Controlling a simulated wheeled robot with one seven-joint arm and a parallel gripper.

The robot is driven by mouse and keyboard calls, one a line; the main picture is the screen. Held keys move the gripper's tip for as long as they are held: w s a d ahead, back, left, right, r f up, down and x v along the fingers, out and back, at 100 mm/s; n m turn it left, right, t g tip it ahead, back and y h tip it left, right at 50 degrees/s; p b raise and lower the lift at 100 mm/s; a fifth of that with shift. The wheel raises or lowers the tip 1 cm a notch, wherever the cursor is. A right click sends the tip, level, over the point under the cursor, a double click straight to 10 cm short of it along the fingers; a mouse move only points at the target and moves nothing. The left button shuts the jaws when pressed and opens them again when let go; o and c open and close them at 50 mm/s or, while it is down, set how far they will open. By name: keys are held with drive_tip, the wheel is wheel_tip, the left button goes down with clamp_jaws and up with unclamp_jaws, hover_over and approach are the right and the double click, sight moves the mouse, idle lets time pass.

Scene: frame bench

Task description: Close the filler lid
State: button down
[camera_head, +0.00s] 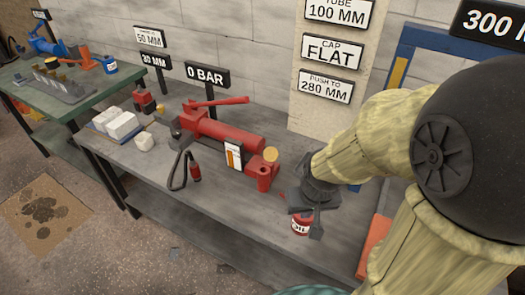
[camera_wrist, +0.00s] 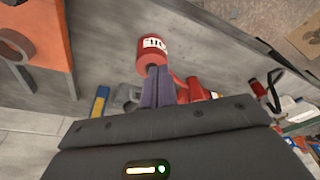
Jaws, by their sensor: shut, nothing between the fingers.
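The red hand pump (camera_head: 225,135) lies on the grey bench, its lever (camera_head: 220,103) slanting up at the back. A round yellow-tan cap (camera_head: 271,154) shows at the pump's right end; I cannot tell for certain whether it is the filler lid or whether it is open. My gripper (camera_head: 311,222) points down to the right of the pump, apart from it. Its fingers (camera_wrist: 157,87) are shut and empty in the wrist view. A small red labelled can (camera_head: 300,224) stands by the fingertips; it also shows in the wrist view (camera_wrist: 152,48). I cannot tell whether they touch.
A black hose with a red end (camera_head: 194,170) hangs in front of the pump. White blocks (camera_head: 122,125) lie to its left. An orange part (camera_head: 374,246) and a blue frame (camera_head: 405,55) stand to the right. The bench front between hose and can is clear.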

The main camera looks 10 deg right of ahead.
drive_tip(key=shift+w+a, duration=0.25)
drive_tip(key=shift+w, duration=0.15)
